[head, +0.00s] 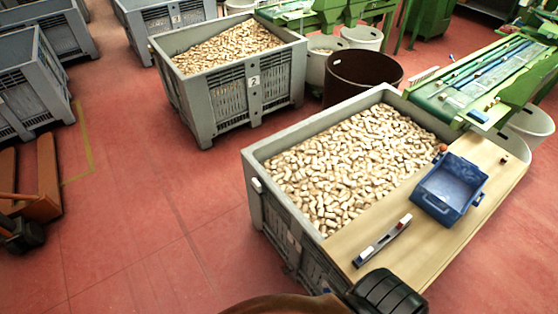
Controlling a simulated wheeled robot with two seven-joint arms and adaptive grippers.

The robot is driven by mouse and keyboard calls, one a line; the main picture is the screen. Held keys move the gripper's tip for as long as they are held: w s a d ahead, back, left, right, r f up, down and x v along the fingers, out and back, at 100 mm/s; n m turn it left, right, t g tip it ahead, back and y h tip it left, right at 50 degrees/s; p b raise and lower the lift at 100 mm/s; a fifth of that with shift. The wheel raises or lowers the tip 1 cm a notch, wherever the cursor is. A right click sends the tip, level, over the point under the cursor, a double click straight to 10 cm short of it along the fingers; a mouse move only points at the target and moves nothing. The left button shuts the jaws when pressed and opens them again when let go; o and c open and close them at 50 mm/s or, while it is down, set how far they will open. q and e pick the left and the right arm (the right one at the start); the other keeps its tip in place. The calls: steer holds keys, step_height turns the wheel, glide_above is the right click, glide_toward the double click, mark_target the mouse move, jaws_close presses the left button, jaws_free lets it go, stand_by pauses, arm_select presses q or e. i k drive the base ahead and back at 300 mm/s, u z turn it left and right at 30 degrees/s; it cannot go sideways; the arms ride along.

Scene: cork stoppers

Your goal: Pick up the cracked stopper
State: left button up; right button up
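Many pale cork stoppers (350,165) fill a large grey crate (256,196) at centre right. A wooden board (345,248) lies across the crate's right side. On it stand a blue tray (432,205), which looks empty, and a dark bar-shaped tool (384,240) with pale pieces at its ends. A small reddish-brown piece (442,148) sits near the board's far edge by the corks. I cannot tell which stopper is cracked; they are too small to show cracks. I cannot make out either of my grippers.
A green conveyor (470,85) with a few small pieces joins the crate's far right. A second cork crate (195,105), a dark brown tub (362,80) and an orange pallet truck (48,180) stand around. A black ribbed object (388,293) is at the bottom.

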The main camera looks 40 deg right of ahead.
mark_target(298, 176)
steer(key=i, duration=1.85)
steer(key=z, duration=3.3)
